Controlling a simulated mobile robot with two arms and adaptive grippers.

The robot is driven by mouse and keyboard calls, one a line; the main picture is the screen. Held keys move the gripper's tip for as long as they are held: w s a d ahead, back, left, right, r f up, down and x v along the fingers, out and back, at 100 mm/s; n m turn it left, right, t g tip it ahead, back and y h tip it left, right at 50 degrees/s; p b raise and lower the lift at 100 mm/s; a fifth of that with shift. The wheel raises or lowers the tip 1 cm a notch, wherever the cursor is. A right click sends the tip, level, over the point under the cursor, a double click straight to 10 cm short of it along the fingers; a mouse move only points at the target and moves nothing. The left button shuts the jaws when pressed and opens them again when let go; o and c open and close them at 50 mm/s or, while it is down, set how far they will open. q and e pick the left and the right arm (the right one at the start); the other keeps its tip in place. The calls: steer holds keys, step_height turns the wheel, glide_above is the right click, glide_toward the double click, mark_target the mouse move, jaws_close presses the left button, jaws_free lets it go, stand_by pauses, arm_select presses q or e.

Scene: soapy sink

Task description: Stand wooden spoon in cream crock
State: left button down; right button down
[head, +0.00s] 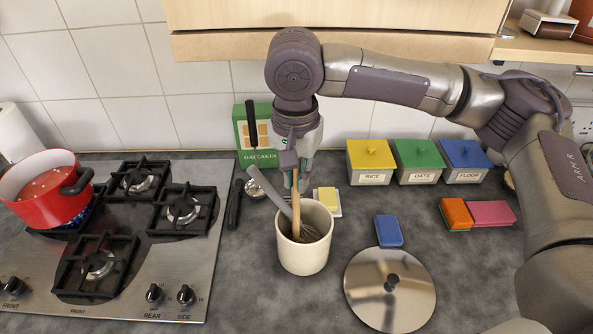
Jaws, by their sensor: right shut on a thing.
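The cream crock (303,257) stands upright on the dark counter, right of the hob. My right gripper (295,184) is above the crock's back rim, pointing down, and is shut on the wooden spoon (297,215). The spoon's tan handle runs down from the fingers into the crock's mouth, nearly upright. Its lower end is hidden inside the crock, so I cannot tell whether it touches the bottom. A grey-handled whisk (279,206) also leans in the crock, close beside the spoon. My left gripper is not in view.
A red pot (45,189) sits on the hob at left. A steel lid (390,303), blue sponge (388,231) and butter-yellow block (328,198) are nearby. Yellow, green and blue-lidded boxes (370,176) stand behind.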

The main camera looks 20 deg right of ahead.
steer(key=shift+f, duration=0.9)
jaws_free()
stand_by(0.4)
stand_by(0.9)
steer(key=shift+r, duration=0.1)
steer(key=r+p, duration=0.2)
steer(key=shift+s+a+p, duration=0.1)
steer(key=shift+s+p, duration=0.1)
steer(key=shift+p, duration=0.15)
steer(key=shift+f, duration=0.1)
stand_by(0.5)
